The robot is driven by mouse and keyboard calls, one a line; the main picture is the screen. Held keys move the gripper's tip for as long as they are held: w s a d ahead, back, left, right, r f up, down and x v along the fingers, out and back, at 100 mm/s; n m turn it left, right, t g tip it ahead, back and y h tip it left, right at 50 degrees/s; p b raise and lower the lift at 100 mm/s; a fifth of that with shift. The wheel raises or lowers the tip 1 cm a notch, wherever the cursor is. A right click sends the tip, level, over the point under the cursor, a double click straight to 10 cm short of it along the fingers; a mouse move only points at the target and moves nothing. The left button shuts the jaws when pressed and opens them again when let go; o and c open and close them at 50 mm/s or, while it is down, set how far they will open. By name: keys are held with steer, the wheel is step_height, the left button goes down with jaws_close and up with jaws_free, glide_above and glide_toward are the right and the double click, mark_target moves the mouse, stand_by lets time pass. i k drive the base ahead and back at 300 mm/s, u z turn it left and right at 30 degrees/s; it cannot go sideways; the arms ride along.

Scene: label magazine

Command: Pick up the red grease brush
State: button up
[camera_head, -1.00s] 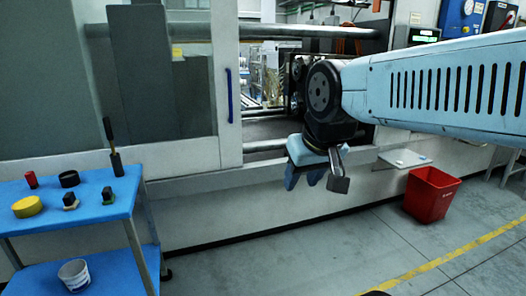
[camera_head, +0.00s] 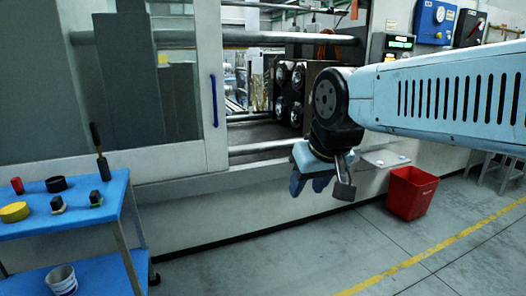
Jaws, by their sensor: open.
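No thing that I can clearly tell is a red grease brush shows. The only red thing on the blue cart is a small upright red piece (camera_head: 16,186) at the back left of its top, too small to identify. A tall black-handled tool (camera_head: 99,152) stands at the cart's back right corner; it is not red. My gripper (camera_head: 309,186) hangs from my arm in mid-air, right of the picture's middle, in front of the machine.
The blue cart (camera_head: 113,205) holds a yellow roll (camera_head: 14,212), a black ring (camera_head: 56,184), two small dark blocks (camera_head: 57,205) and, on its lower shelf, a white cup (camera_head: 61,281). A red bin (camera_head: 411,192) stands on the floor at right. The floor between is clear.

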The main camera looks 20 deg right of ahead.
mark_target(18, 185)
steer(key=z, duration=0.15)
steer(key=i, duration=0.95)
steer(key=u, duration=1.65)
steer(key=k, duration=0.85)
steer(key=u, duration=0.2)
steer(key=i, duration=0.3)
